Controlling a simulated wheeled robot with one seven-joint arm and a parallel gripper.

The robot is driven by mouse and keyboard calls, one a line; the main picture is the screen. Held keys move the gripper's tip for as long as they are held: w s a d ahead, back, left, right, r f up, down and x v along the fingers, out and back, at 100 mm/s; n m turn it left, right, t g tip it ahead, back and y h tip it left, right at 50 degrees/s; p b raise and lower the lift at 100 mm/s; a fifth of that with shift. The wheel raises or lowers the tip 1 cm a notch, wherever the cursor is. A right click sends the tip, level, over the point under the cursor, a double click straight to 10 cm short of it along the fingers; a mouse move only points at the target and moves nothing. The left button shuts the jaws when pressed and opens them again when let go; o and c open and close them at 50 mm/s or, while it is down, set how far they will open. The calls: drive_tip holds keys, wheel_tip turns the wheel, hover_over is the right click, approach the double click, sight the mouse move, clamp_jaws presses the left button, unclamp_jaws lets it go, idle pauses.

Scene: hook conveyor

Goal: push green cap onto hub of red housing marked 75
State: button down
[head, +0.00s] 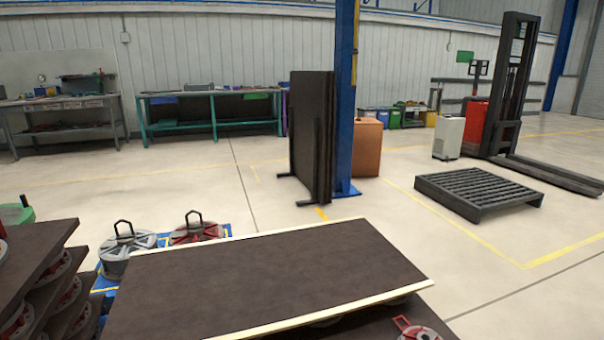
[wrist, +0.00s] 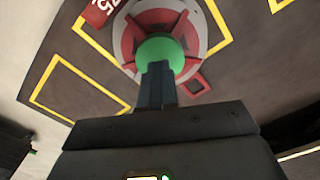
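In the wrist view, the red housing (wrist: 135,38) with a white ring lies below my gripper, with a red tag marked 75 (wrist: 104,8) at its upper left. The green cap (wrist: 160,50) is at my gripper's fingertips (wrist: 155,72), in front of the housing's middle. The fingers are close together and appear shut on the cap; the cap covers the hub. Whether the cap touches the hub cannot be told. My gripper and the cap are not in the head view.
Yellow outlines (wrist: 75,88) mark the dark surface around the housing. The head view shows a dark board (head: 270,272) in front, a grey housing (head: 127,246) and a red housing (head: 198,230) on a blue pallet behind it, and stacked dark shelves (head: 38,250) at left.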

drive_tip(key=shift+f+b, duration=0.5)
drive_tip(key=shift+f, duration=0.3)
drive_tip(key=shift+r, duration=0.15)
wheel_tip(320, 180, up, 7)
drive_tip(key=p, duration=0.7)
drive_tip(key=shift+p, duration=0.4)
